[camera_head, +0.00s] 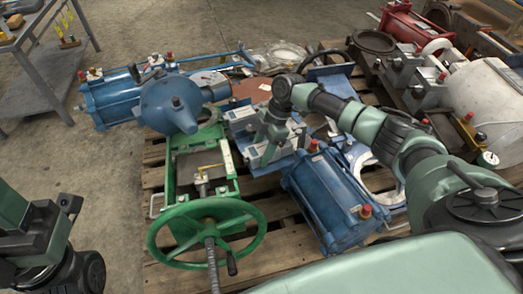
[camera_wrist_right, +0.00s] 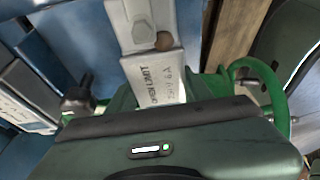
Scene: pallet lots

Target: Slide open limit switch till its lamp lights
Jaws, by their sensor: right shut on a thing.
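The open limit switch (camera_wrist_right: 160,75) is a pale grey box in the right wrist view, with "OPEN LIMIT" lettering on its face. Its small round lamp (camera_wrist_right: 163,41) looks dull brown, not visibly lit. In the head view my right gripper (camera_head: 274,138) reaches down onto grey switch boxes (camera_head: 250,155) beside the green valve frame. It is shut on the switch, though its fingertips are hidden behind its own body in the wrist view. My left gripper (camera_head: 70,204) is at the lower left, away from the valve; its jaws are not clear.
A green handwheel (camera_head: 208,232) stands at the front of the green valve frame (camera_head: 222,160). A blue cylinder (camera_head: 325,195) lies close to the right. A blue actuator (camera_head: 165,100) is behind left. All crowd a wooden pallet (camera_head: 275,218); bare floor (camera_head: 120,195) is at left.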

